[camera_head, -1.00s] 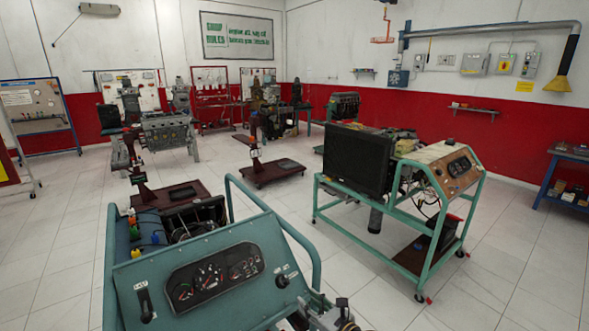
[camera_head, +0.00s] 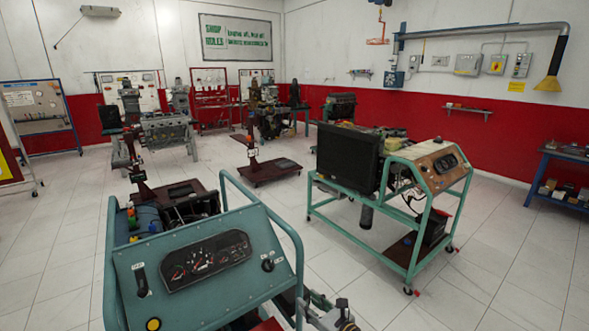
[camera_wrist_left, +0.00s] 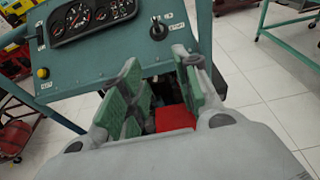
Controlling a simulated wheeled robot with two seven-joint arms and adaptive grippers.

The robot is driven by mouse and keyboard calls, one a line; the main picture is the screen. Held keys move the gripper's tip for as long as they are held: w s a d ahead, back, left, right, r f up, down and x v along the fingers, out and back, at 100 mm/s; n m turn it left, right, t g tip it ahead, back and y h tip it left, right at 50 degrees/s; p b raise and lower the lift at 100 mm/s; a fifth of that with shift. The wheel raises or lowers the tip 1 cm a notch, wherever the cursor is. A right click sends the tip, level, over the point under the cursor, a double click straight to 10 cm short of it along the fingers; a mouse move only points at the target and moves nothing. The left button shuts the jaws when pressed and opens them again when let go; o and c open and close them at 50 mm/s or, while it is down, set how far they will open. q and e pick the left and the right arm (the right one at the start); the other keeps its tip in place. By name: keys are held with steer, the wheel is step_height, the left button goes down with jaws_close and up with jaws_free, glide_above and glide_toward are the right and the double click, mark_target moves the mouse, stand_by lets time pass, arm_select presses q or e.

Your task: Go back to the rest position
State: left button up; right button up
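My left gripper (camera_head: 322,308) is partly in view at the bottom of the head view, low beside the right side of the near teal engine trainer (camera_head: 195,285). In the left wrist view its two green-padded fingers (camera_wrist_left: 155,65) stand apart with nothing held between them. The trainer's sloped panel (camera_wrist_left: 170,55) with its gauges, black switch and yellow button is just beyond the fingers. A red surface (camera_wrist_left: 174,117) shows through the gap between the fingers. My right gripper is not in view.
A second teal-framed trainer (camera_head: 408,262) with a dark radiator (camera_head: 347,158) stands to the right. A blue bench (camera_head: 545,180) is at the far right wall. Engines on stands are further back. White tiled floor is free between the two trainers and at the right.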

arm_select(q)
steer(key=w+d+f+n+g+h, duration=0.1)
steer(key=w+d+f+n+h, duration=0.5)
steer(key=d+f+n+h, duration=0.5)
steer(key=s+a+f+n+g+h, duration=0.1)
steer(key=s+a+f+n, duration=0.1)
steer(key=a+f+n, duration=0.6)
steer(key=s+a+f+n+g+h, duration=0.15)
steer(key=a+f, duration=0.45)
steer(key=f, duration=0.6)
steer(key=s+a+f+n+g+y, duration=0.2)
steer(key=s+a+f, duration=0.8)
steer(key=s, duration=0.3)
steer(key=s+a+f+n+g+y, duration=0.1)
steer(key=s+a+f+n+g, duration=0.15)
steer(key=s+a+f, duration=0.95)
steer(key=s+a+f+g, duration=0.1)
steer(key=s+a+f, duration=0.1)
steer(key=s, duration=1.2)
steer(key=s+a+f+n+g+y, duration=0.1)
steer(key=s+a, duration=0.3)
steer(key=s, duration=1.1)
steer(key=shift+s+f+g, duration=0.15)
steer(key=shift+f+g, duration=0.3)
steer(key=shift+g, duration=0.15)
